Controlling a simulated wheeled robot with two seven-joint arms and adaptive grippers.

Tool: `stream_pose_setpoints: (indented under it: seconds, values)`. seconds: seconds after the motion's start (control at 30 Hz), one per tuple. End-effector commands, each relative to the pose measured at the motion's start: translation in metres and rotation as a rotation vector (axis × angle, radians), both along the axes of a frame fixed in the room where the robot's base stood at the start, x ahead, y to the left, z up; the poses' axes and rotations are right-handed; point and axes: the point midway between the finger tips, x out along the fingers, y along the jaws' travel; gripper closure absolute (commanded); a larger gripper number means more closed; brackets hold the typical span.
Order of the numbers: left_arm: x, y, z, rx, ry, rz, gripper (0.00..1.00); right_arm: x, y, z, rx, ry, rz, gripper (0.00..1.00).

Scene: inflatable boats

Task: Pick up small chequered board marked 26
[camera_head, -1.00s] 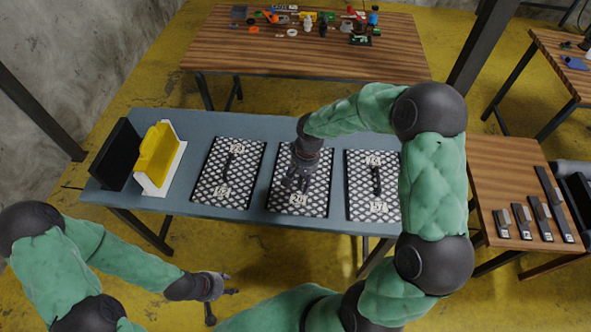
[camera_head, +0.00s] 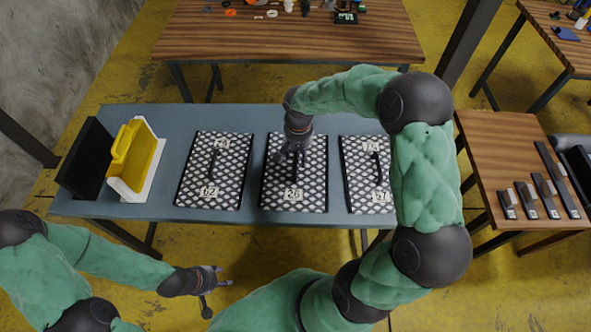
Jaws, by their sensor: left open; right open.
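The small chequered board marked 26 (camera_head: 312,190) lies flat on the blue-grey table, in the middle of three such boards. Its 26 label is near its front edge. My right gripper (camera_head: 291,160) is open over the rear half of this board, fingers pointing down. It hides much of the board's centre, and I cannot tell whether it touches the board. My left gripper (camera_head: 222,283) is open and empty, in front of the table and away from the boards.
Chequered boards with dark handles lie to the left (camera_head: 190,190) and right (camera_head: 357,190). A yellow case (camera_head: 146,158) and a black panel (camera_head: 87,160) stand at the table's left end. A wooden table (camera_head: 290,35) is behind; another (camera_head: 500,150) stands right.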

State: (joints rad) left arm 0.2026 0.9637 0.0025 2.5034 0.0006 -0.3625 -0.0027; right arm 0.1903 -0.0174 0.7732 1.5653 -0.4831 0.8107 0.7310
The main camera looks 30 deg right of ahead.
Motion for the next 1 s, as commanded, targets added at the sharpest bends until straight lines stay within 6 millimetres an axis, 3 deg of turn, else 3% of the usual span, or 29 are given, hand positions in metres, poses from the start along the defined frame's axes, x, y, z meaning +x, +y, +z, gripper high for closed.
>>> stream_pose_setpoints:
  seconds: [0.3,0.57,0.7,0.77,1.0]
  values:
    - [0.0,0.0,-0.019,0.0,0.0,0.0,0.53,0.0,0.004,-0.044,0.001,0.003,0.002,0.47]
    - [0.0,0.0,-0.018,0.0,0.0,0.0,0.53,0.0,0.004,-0.045,0.001,0.001,0.001,0.47]
    - [0.0,0.0,-0.018,0.0,0.0,0.0,0.53,0.0,0.004,-0.045,0.001,0.001,0.001,0.87]
    - [0.0,0.0,-0.018,0.0,0.0,0.0,0.53,0.0,0.004,-0.045,0.001,0.002,0.001,1.0]
    - [0.0,0.0,-0.018,0.0,0.0,0.0,0.53,0.001,0.003,-0.044,0.0,-0.001,0.001,1.0]
